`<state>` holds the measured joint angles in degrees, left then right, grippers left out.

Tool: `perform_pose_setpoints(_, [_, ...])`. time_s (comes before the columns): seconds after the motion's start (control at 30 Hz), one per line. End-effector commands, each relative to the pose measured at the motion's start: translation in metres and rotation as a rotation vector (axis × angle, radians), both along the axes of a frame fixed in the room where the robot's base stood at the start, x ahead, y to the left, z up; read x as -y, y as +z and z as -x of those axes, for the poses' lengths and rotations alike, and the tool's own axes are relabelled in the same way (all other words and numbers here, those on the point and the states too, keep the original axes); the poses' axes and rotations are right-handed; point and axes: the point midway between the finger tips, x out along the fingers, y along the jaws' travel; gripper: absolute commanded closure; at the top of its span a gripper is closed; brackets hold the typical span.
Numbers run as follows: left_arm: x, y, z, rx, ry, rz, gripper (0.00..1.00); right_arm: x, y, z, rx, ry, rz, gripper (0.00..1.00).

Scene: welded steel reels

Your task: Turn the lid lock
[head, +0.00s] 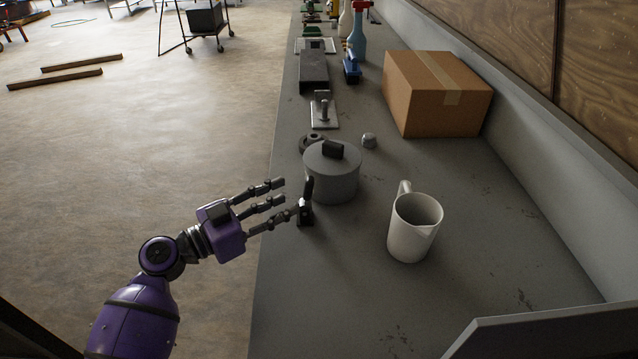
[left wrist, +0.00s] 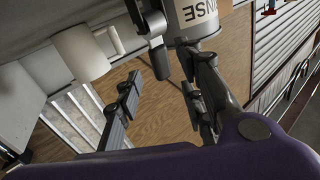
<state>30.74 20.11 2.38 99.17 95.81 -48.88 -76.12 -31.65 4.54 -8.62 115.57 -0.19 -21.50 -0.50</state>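A grey lidded pot (head: 333,185) stands on the bench, with a black block-like knob (head: 333,149) on top of its lid. A black upright lever (head: 307,188) stands at the pot's near left side; I take it for the lid lock. My left gripper (head: 279,194) is just left of the lever, fingers spread and empty. I cannot tell whether a finger touches the lever. My right gripper is not in view.
A white mug (head: 411,228) stands right of the pot. A small grey cap (head: 369,140) and a dark ring (head: 312,142) sit close behind. A metal plate fixture (head: 324,112) and a cardboard box (head: 434,95) are farther back. The bench front is clear.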

Motion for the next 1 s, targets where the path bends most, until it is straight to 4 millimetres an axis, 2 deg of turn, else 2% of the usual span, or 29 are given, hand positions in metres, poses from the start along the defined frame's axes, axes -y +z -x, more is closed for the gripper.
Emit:
perform_pose_setpoints(0.2, [0.027,0.006,-0.018,0.005,-0.002,0.004,0.64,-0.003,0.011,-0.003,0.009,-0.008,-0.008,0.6])
perform_pose_setpoints(0.43, [0.054,0.004,-0.036,0.003,0.0,0.003,0.64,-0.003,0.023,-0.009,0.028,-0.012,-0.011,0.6])
perform_pose_setpoints(0.6, [0.062,0.002,-0.041,0.002,0.0,0.0,0.64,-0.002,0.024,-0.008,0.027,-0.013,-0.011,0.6])
perform_pose_setpoints(0.83, [0.063,0.001,-0.041,0.001,0.0,-0.001,0.64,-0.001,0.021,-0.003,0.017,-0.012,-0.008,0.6])
perform_pose_setpoints(1.0, [0.063,0.001,-0.041,0.001,0.0,0.001,0.85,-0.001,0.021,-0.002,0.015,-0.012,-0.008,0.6])
